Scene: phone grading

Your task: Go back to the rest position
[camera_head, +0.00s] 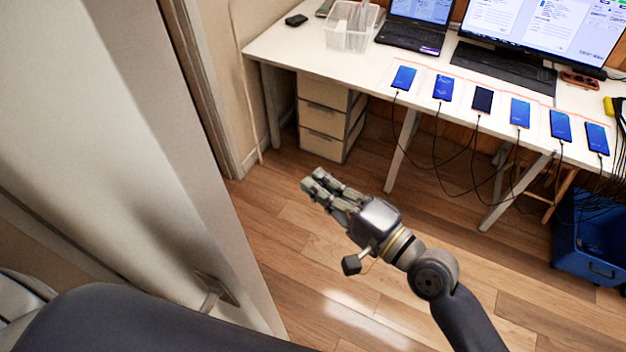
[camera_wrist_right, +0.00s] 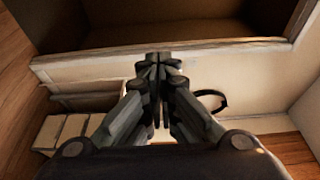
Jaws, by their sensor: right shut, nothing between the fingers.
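My right gripper (camera_head: 318,184) is in the middle of the head view, above the wooden floor and in front of the desk. Its fingers point up and left, away from the desk's phones. In the right wrist view the two fingers (camera_wrist_right: 157,66) meet at their tips, shut with nothing between them. It touches nothing that I can see. My left gripper is not in view.
A white desk (camera_head: 285,48) runs along the back with several phones (camera_head: 442,88) on cables, a laptop (camera_head: 413,30) and a clear bin (camera_head: 350,28). Drawers (camera_head: 322,118) stand under it. A blue crate (camera_head: 590,250) is at right. A white door (camera_head: 130,130) is at left. Floor between is clear.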

